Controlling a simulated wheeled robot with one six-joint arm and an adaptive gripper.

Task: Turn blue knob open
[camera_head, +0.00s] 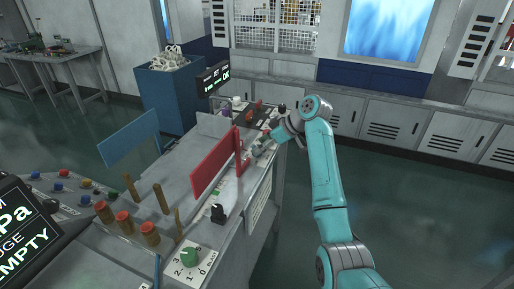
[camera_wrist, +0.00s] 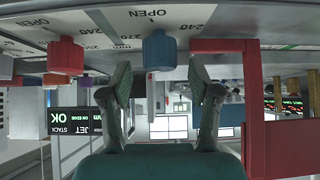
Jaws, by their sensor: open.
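The blue knob (camera_wrist: 159,51) shows in the wrist view, near the top middle, under a label reading OPEN on a pale scale strip. The wrist picture appears upside down. My gripper (camera_wrist: 160,78) is open. Its two fingers stand left and right of the knob's line, with the knob beyond the tips and no visible contact. In the head view my gripper (camera_head: 258,148) is low over the right side of the bench, beside the red panel. I cannot make out the blue knob there.
A red knob (camera_wrist: 66,55) sits left of the blue one in the wrist view. A red frame (camera_wrist: 252,105) stands close on the right.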

